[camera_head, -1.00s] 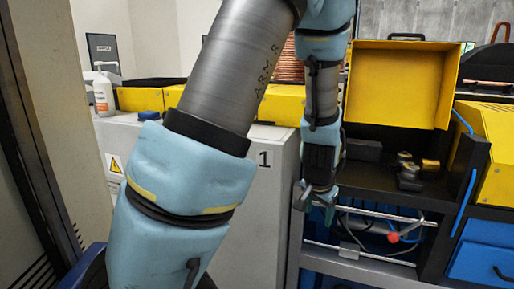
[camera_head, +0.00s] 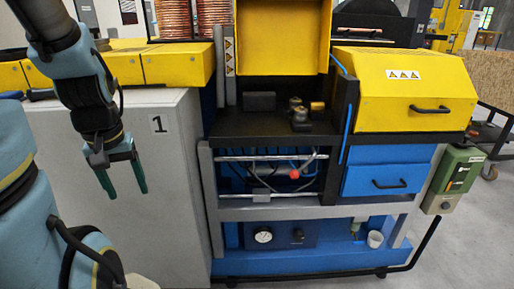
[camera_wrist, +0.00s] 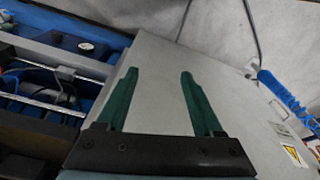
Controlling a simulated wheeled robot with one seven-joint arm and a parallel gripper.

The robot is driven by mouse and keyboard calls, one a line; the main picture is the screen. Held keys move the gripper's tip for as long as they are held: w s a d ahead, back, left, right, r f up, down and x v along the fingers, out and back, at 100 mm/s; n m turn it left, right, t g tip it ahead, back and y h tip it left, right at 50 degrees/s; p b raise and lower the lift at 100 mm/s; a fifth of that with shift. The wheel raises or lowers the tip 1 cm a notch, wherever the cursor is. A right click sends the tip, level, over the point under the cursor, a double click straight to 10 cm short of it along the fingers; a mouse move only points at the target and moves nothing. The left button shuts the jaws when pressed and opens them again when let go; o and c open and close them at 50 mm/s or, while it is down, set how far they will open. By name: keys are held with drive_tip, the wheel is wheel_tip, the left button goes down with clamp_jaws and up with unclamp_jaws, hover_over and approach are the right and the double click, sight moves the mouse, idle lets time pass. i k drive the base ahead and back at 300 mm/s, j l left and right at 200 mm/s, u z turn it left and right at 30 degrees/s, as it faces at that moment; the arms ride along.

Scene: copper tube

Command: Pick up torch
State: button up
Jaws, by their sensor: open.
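I cannot tell for sure which thing is the torch. A thin metal rod with a red knob (camera_head: 294,174) and dark hoses lies at the rails in the open bay of the blue bench; it may be the torch. My gripper (camera_head: 124,188) hangs left of that bay, in front of the grey cabinet, pointing down. Its green fingers are apart and nothing is between them. The wrist view shows the open gripper (camera_wrist: 159,76) over the grey cabinet surface, with the bay's metal rails (camera_wrist: 45,104) at the left edge.
The grey cabinet (camera_head: 170,190) marked 1 stands at left. The blue bench (camera_head: 385,180) carries an open yellow lid (camera_head: 280,35), small brass-coloured fittings (camera_head: 300,112) and a closed yellow box (camera_head: 400,85). A green box (camera_head: 452,180) is at right. A blue item (camera_wrist: 285,90) shows in the wrist view.

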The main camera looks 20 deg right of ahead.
sight(33, 94)
drive_tip(key=u, duration=0.8)
drive_tip(key=k+l+u, duration=0.1)
drive_tip(key=u, duration=0.3)
drive_tip(key=k+l+u, duration=0.1)
drive_tip(key=u, duration=0.3)
drive_tip(key=k+l+u, duration=0.1)
drive_tip(key=u, duration=0.3)
drive_tip(key=k+l+u, duration=0.1)
drive_tip(key=u, duration=0.3)
drive_tip(key=k, duration=0.25)
